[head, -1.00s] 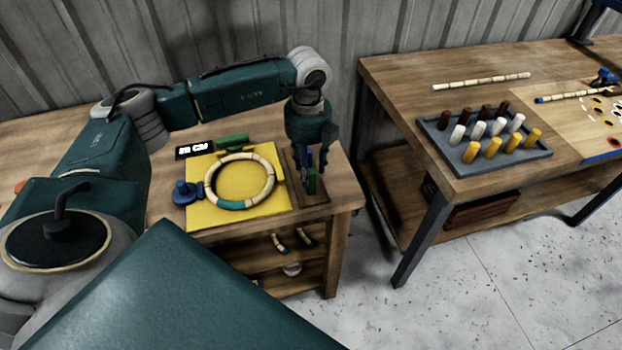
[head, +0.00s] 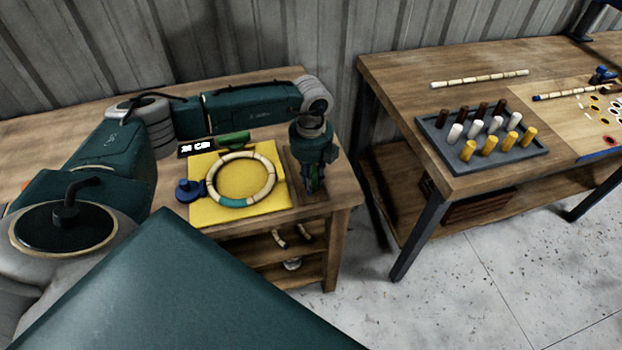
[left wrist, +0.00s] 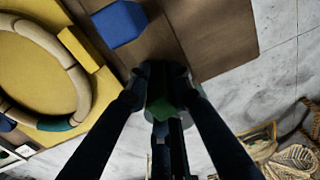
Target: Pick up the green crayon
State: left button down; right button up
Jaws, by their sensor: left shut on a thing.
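My left gripper (head: 314,187) points down over a dark brown tray (head: 296,196) at the right end of the left bench. In the left wrist view its fingers (left wrist: 163,82) are shut on the green crayon (left wrist: 184,94), of which a short dark green part shows between and beside the fingertips. The fingers hide most of the crayon. I cannot tell whether it touches the tray. My right gripper is not in view.
A yellow board (head: 235,213) with a beige ring (head: 265,188) and a blue knob (head: 187,190) lies left of the gripper. Behind it are a green block (head: 234,138) and a small display (head: 197,148). Another bench holds a grey peg tray (head: 470,168).

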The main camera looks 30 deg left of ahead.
pick_arm(q)
notch_tip(320, 180, up, 20)
jog(key=b, duration=0.5)
jog(key=c, duration=2.3)
grip_release()
jog(key=shift+c, duration=0.5)
